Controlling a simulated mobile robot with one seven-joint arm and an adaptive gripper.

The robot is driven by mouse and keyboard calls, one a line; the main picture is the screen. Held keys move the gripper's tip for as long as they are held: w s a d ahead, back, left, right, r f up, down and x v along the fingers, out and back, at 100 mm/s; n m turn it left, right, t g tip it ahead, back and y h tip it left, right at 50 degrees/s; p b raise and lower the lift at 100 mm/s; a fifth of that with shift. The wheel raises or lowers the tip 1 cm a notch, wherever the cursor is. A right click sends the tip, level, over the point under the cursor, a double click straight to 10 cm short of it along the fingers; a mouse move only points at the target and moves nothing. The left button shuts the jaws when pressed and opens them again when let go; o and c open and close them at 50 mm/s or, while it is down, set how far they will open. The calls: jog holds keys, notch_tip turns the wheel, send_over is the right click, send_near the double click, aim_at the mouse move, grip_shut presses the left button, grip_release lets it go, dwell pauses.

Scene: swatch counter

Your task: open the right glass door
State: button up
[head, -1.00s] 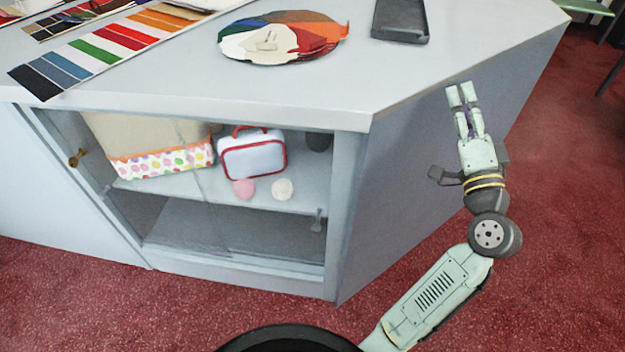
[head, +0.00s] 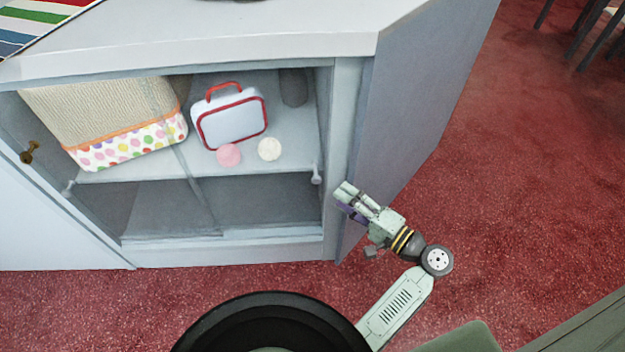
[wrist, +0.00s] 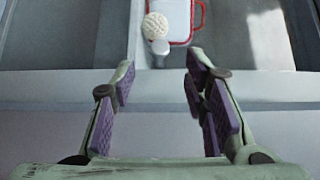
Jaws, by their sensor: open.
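The right glass door (head: 255,205) is a clear pane across the right part of the cabinet front, and it looks shut. Its small pale handle (head: 316,174) is near the pane's right edge. In the wrist view the handle (wrist: 160,60) shows ahead, between and beyond my fingertips, partly in front of a white ball. My gripper (head: 344,194) is open and empty, just right of and slightly below the handle in the head view, by the cabinet's right post. In the wrist view its purple-padded fingers (wrist: 160,85) are spread apart. I see no contact with the handle.
Behind the glass are a dotted basket (head: 115,115), a red-trimmed white case (head: 232,120), a pink ball (head: 229,155) and a white ball (head: 269,149). A brass knob (head: 29,152) is at the left. The counter top (head: 240,35) overhangs above.

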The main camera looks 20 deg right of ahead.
aim_at(319, 182)
jog(key=p+x, duration=0.1)
jog(key=x, duration=0.8)
jog(key=shift+w+a, duration=0.1)
jog(key=shift+w, duration=0.15)
grip_shut()
dwell(0.5)
